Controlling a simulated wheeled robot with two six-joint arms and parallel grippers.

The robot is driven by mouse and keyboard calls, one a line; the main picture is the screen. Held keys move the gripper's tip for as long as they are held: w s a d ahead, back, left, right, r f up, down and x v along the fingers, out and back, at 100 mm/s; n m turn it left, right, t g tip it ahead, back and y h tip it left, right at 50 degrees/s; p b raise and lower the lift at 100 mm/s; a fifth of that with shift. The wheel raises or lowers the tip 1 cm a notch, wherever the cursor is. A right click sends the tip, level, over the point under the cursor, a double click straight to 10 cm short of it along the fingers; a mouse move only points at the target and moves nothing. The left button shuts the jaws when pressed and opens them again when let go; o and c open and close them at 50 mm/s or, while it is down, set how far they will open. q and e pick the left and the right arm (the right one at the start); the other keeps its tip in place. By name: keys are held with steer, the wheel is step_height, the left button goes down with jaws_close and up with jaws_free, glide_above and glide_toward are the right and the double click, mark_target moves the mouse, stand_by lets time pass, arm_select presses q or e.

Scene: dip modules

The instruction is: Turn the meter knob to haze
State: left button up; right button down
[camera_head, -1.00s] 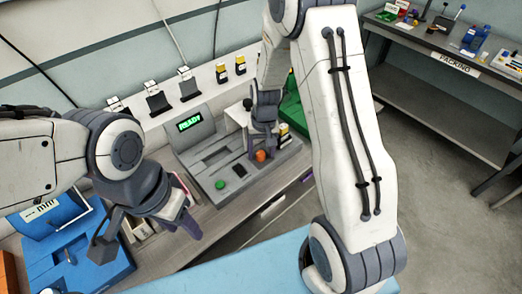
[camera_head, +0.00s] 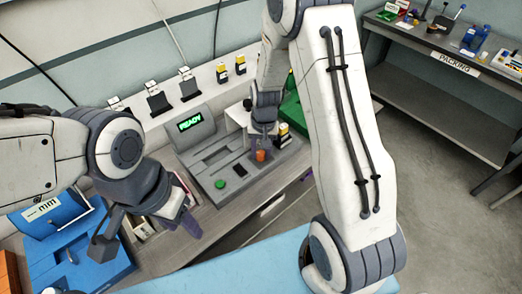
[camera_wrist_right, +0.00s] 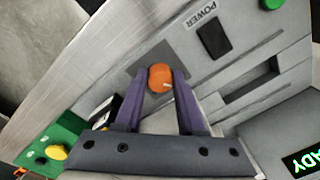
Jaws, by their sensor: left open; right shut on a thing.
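The meter is a grey box (camera_head: 214,155) on the bench with a lit green READY display (camera_head: 190,123), a green button (camera_head: 220,184) and a black POWER switch (camera_wrist_right: 214,37). Its orange knob (camera_head: 261,155) sits at the right front. In the right wrist view the knob (camera_wrist_right: 160,78) is between the purple fingers of my right gripper (camera_wrist_right: 158,82), which is shut on it. A pale pointer line shows on the knob; no haze label is readable. My left gripper (camera_head: 180,222) is open and empty, left of the meter and apart from it.
A blue case (camera_head: 75,250) lies at the lower left near my left gripper. A packing bench (camera_head: 440,80) is at the far right.

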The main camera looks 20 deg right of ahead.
steer(key=m+p, duration=0.2)
steer(key=m, duration=0.3)
steer(key=shift+a+r, duration=0.1)
steer(key=shift+r, duration=0.05)
steer(key=m+p, duration=0.2)
steer(key=m, duration=0.2)
steer(key=shift+w+m, duration=0.1)
steer(key=shift+m, duration=0.8)
steer(key=shift+m+h, duration=0.3)
steer(key=shift+m, duration=0.9)
steer(key=shift+m+b, duration=0.3)
steer(key=shift+m, duration=1.1)
steer(key=c, duration=0.5)
jaws_free()
